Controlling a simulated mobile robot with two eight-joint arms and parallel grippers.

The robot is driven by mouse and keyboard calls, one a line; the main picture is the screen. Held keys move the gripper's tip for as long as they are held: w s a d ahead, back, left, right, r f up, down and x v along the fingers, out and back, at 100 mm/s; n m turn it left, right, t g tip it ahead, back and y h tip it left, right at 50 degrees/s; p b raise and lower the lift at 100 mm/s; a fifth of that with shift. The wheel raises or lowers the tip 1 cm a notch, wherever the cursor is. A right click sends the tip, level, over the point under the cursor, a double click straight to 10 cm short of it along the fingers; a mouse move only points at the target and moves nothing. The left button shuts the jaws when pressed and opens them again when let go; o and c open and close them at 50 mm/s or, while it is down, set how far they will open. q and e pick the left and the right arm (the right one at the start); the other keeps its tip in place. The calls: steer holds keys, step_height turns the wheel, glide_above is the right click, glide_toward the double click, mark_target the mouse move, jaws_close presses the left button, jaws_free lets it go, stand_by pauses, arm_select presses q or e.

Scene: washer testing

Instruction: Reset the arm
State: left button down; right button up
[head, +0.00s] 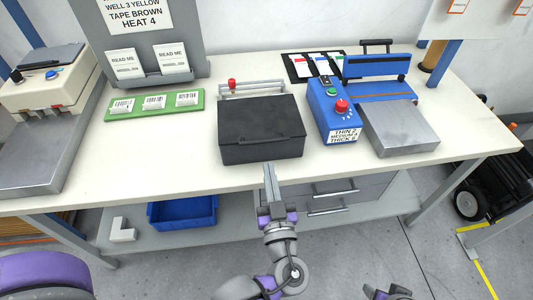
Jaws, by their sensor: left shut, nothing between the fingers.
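My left gripper (271,186) is shut and empty. It points up the picture at the front edge of the workbench (190,165), just in front of a black box (262,125) with a closed lid, with a small gap seeming to lie between them. The wrist and forearm of my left arm show below it. A dark grey part at the bottom edge, right of centre, seems to be my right gripper (386,292). It is mostly cut off, so I cannot tell its jaw state.
On the bench, a blue control box (331,108) with a red knob and a blue sealer (400,127) stand right of the black box. A green label board (154,105) lies left. A blue bin (182,213) and drawers (335,193) sit below. A black cart (490,185) stands far right.

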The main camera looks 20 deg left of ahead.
arm_select(q)
steer(key=shift+s+d+f, duration=0.25)
steer(key=shift+s+f, duration=0.05)
steer(key=shift+s, duration=0.15)
steer(key=shift+s+d+f, duration=0.2)
steer(key=shift+s+f, duration=0.1)
steer(key=shift+s, duration=0.15)
arm_select(e)
steer(key=shift+f, duration=0.3)
